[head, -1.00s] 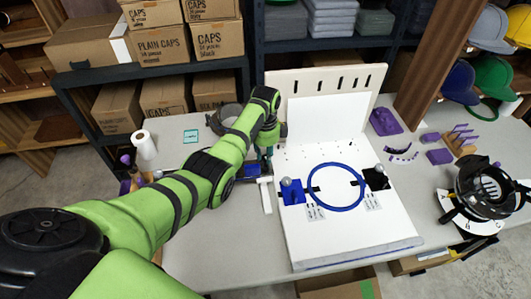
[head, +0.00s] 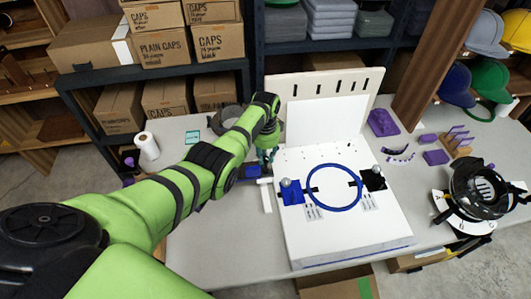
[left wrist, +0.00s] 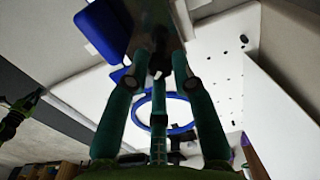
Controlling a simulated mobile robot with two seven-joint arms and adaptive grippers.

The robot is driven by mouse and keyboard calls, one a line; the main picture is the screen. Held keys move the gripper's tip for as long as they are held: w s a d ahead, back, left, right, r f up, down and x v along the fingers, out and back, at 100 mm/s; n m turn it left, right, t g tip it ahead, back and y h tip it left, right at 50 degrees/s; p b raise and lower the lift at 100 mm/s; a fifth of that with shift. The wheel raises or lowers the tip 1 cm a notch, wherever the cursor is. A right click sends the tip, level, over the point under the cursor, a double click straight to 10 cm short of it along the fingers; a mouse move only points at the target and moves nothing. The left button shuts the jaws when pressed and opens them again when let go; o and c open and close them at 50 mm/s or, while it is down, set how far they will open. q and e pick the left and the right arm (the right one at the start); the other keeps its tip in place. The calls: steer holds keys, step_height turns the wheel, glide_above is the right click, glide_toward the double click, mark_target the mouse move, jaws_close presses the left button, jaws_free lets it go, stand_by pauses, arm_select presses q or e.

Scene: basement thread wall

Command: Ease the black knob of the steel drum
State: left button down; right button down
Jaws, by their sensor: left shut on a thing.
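My left gripper (head: 267,158) reaches down beside the left edge of the white board, with teal fingers. In the left wrist view its fingers (left wrist: 158,68) close around a small dark thing, which I take to be the black knob; the fingers mostly hide it. A grey-brown, metal-looking piece (left wrist: 160,18) lies just beyond the fingertips and may be part of the steel drum. In the head view the arm and hand cover this spot, so I cannot make out the drum's shape. My right gripper does not show.
A blue block (head: 252,172) sits close beside the hand. The white board (head: 310,230) with a blue ring (head: 312,180) is to the right. A white roll (head: 147,146) and a dark round bowl (head: 222,120) stand left and behind. The front-left tabletop is clear.

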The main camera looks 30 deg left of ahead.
mark_target(265, 158)
arm_select(q)
steer(key=n, duration=0.4)
steer(key=shift+n+p, duration=0.3)
steer(key=shift+p, duration=0.1)
steer(key=n, duration=0.4)
steer(key=shift+n, duration=0.3)
steer(key=c, duration=1)
jaws_free()
steer(key=shift+c, duration=0.2)
step_height(265, 158, up, 12)
